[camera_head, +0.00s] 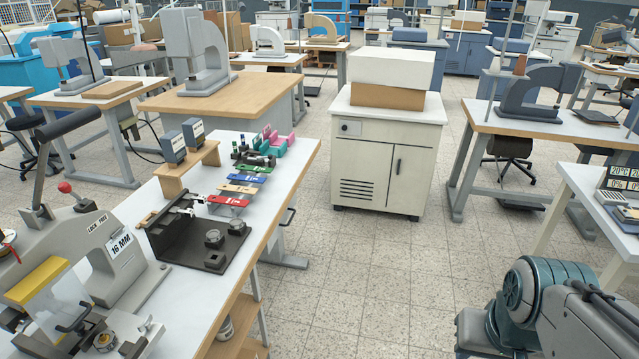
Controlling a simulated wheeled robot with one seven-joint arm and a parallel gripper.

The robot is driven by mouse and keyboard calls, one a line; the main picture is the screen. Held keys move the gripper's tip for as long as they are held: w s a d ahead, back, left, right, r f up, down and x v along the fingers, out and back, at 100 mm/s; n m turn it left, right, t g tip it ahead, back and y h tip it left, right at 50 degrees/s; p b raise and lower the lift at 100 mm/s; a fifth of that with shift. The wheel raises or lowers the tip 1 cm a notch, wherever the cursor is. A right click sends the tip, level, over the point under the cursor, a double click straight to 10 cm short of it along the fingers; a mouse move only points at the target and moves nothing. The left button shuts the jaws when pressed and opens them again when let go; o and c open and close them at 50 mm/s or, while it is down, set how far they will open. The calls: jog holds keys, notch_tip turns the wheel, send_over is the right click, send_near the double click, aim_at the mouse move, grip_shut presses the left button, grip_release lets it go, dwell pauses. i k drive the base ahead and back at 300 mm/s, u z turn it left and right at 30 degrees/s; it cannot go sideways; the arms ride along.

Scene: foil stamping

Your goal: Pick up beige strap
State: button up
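A narrow beige strap (237,189) lies on the white-topped workbench (285,184) at left. It sits in a row of coloured strips, between a red strip (228,201) on the near side and a blue strip (246,178) on the far side. A green strip (262,169) lies beyond the blue one. Parts of my own arm show at the lower right, well apart from the bench. My gripper is not in view.
A dark fixture plate (175,240) lies nearer on the bench, left of the strips. A grey 16 MM press (120,260) stands at the near end. The speckled floor (370,285) between bench and arm is clear.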

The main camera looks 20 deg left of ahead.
aim_at(233, 189)
jog(key=z, duration=0.15)
jog(key=i, duration=1.5)
jog(key=u, duration=1.15)
jog(key=i, duration=0.9)
jog(key=u, duration=1.55)
jog(key=i, duration=0.4)
jog(key=u, duration=0.4)
